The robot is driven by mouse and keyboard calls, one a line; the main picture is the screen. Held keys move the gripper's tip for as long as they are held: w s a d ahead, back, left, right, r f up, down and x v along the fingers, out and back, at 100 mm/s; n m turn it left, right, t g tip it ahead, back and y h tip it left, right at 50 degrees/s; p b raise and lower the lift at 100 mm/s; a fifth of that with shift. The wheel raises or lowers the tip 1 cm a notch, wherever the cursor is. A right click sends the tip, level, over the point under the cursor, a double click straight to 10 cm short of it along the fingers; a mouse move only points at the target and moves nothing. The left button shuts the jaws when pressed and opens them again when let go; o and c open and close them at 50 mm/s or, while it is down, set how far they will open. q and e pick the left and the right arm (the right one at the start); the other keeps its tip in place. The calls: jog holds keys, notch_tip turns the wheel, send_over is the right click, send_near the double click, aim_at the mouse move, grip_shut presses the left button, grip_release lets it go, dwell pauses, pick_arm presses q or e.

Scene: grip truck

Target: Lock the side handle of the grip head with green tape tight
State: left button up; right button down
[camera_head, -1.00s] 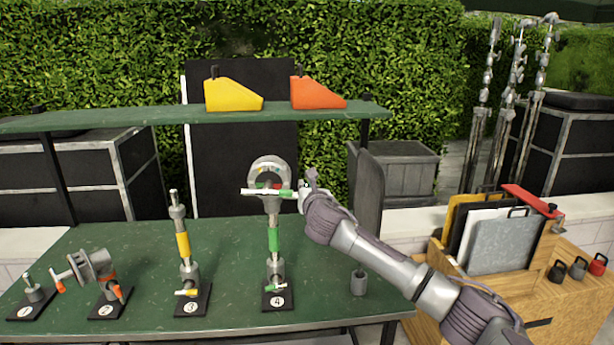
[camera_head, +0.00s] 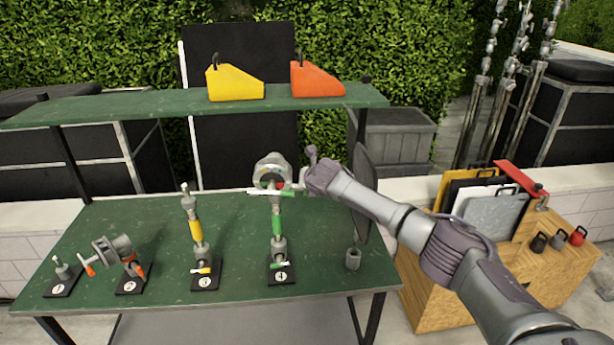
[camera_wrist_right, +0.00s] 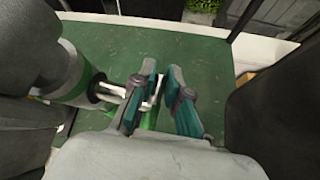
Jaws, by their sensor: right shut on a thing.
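The grey round grip head (camera_head: 272,163) tops a post with a green tape band (camera_head: 277,226) on the stand marked 4 (camera_head: 281,276). A white and green side handle (camera_head: 268,192) lies roughly level across the front of the head. My right gripper (camera_head: 303,181) is at the head's right side, partly hidden by its own wrist. In the right wrist view, its teal fingers (camera_wrist_right: 161,93) are shut on the handle (camera_wrist_right: 152,104), whose white and green parts show between and below them. The handle's exact tightness cannot be told. My left gripper is not in view.
Stands with yellow tape (camera_head: 195,230) and orange handles (camera_head: 127,257) are to the left on the green table (camera_head: 150,225). A small grey cup-like part (camera_head: 353,259) stands at right. A green shelf (camera_head: 160,106) with yellow and orange wedges runs behind.

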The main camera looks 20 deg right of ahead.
dwell(0.4)
jog(key=c, duration=1.2)
grip_release()
jog(key=shift+o, duration=0.2)
jog(key=v, duration=1.1)
jog(key=shift+s+r, duration=0.25)
jog(key=shift+r, duration=0.1)
jog(key=shift+o, duration=0.4)
